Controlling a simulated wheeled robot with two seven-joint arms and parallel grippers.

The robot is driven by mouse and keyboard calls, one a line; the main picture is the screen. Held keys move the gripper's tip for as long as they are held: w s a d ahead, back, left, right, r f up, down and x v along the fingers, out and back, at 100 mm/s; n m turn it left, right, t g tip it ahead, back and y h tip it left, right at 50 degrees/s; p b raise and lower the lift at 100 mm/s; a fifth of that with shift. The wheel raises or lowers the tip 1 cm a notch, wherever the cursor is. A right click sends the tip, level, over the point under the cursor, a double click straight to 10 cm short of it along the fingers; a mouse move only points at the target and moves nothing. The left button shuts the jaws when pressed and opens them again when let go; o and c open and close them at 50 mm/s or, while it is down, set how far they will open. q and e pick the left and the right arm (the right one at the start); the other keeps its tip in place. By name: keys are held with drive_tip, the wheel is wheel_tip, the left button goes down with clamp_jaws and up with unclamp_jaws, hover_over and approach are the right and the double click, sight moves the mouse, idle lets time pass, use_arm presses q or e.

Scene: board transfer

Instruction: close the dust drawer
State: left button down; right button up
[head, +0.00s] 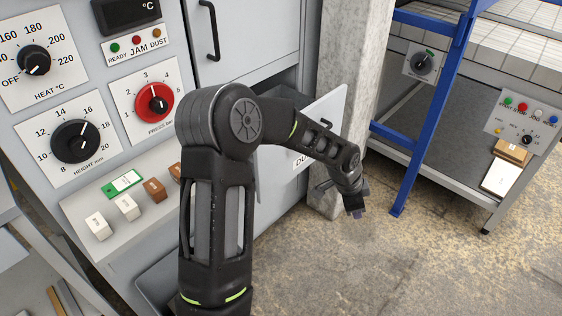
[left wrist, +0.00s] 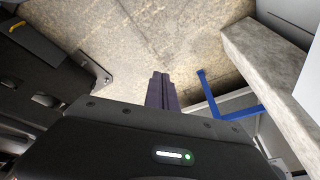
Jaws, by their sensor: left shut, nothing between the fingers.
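The dust drawer (head: 278,178) sticks out open from the grey machine, low and right of the control panel. Its pale front has a label, of which only "DU" shows. My left arm crosses in front of the drawer and hides part of its front and inside. My left gripper (head: 357,212) hangs past the drawer front on the right, above the floor, with its tip pointing down. In the left wrist view its dark fingers (left wrist: 160,91) are together with nothing between them. I cannot tell whether the arm touches the drawer. My right gripper is in neither view.
A concrete pillar (head: 352,75) stands right behind the drawer. A blue metal frame (head: 425,130) and a bench with a small control panel (head: 520,118) are further right. The machine's knobs and switches (head: 75,141) are left of my arm. The floor (head: 400,265) at lower right is clear.

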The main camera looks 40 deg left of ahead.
sight(280, 163)
use_arm(q)
drive_tip(key=s+a+r+m+g+y, duration=0.1)
drive_tip(key=s+a+r+m+y, duration=0.1)
drive_tip(key=a+r, duration=0.6)
drive_tip(key=s+a+r+m+g+y, duration=0.2)
drive_tip(key=s+a+r+m, duration=0.2)
drive_tip(key=a+r+m, duration=0.3)
wheel_tip(280, 163, up, 2)
drive_tip(key=shift+s+a+r+g+y, duration=0.15)
drive_tip(key=shift+a+g+y, duration=0.15)
drive_tip(key=shift+a, duration=0.4)
drive_tip(key=shift+a+f+b, duration=0.2)
drive_tip(key=shift+a+f, duration=0.85)
drive_tip(key=shift+f, duration=0.6)
drive_tip(key=shift+a+f+b, duration=0.25)
drive_tip(key=shift+a+f, duration=0.8)
drive_tip(key=shift+f, duration=0.6)
drive_tip(key=shift+a+f+b, duration=0.2)
drive_tip(key=shift+a+f, duration=0.85)
drive_tip(key=shift+f, duration=0.6)
